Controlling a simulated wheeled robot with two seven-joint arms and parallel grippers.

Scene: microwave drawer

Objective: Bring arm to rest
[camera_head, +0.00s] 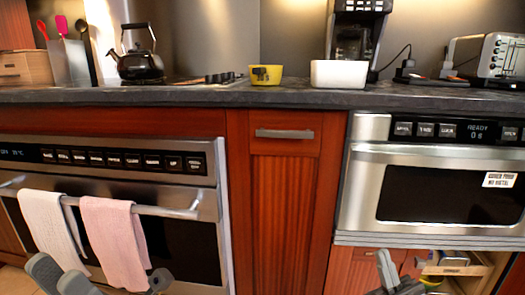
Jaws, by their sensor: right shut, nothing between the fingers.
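My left gripper (102,281) is at the bottom left, cut off by the frame edge. Its grey fingers are spread apart, and no object shows between them. It is in front of the oven and the hanging towels. My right gripper (386,262) is at the bottom right, below the microwave and in front of the lower cabinet. It is shut and empty. Most of both arms is out of view.
An open drawer (487,273) juts out below the microwave (355,200), beside my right gripper. A white towel (50,222) and a pink towel (115,232) hang on the oven handle (180,212). The countertop (200,97) holds a kettle (140,65), a white bowl (338,75) and a toaster (500,57).

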